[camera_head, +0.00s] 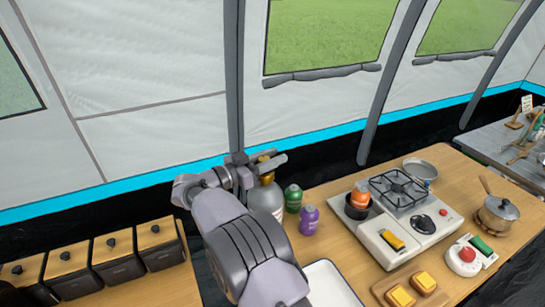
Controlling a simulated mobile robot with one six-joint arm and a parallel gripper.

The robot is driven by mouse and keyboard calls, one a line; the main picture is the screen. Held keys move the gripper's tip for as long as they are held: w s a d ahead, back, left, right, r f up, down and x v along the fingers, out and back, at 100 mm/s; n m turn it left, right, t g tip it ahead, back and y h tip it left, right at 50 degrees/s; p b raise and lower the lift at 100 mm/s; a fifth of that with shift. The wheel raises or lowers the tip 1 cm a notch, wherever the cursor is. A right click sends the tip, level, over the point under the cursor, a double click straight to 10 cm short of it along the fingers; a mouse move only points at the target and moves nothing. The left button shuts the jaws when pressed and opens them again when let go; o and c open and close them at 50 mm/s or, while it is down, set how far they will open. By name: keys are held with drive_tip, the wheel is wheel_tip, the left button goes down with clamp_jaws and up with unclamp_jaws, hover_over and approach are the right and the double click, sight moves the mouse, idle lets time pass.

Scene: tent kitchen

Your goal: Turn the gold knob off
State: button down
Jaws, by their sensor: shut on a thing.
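The gold knob (266,177) sits on top of a grey gas bottle (267,200) at the left end of the wooden table. My gripper (265,164) is at the knob, with its fingers closed around it. Parts of the gold show above and below the fingers. The bottle stands upright. My arm hides its lower left part, and I cannot see which way the knob is turned.
Green (293,198) and purple (309,220) bottles stand just right of the gas bottle. A camp stove (400,238) holds a dark pot with an orange item. A white tray (332,287) lies in front. Several lidded boxes (113,258) stand at left.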

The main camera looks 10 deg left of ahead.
drive_tip(key=shift+r, duration=0.1)
drive_tip(key=c, duration=1)
unclamp_jaws()
drive_tip(key=shift+c, duration=0.2)
drive_tip(key=p+v, duration=0.3)
drive_tip(key=v, duration=0.9)
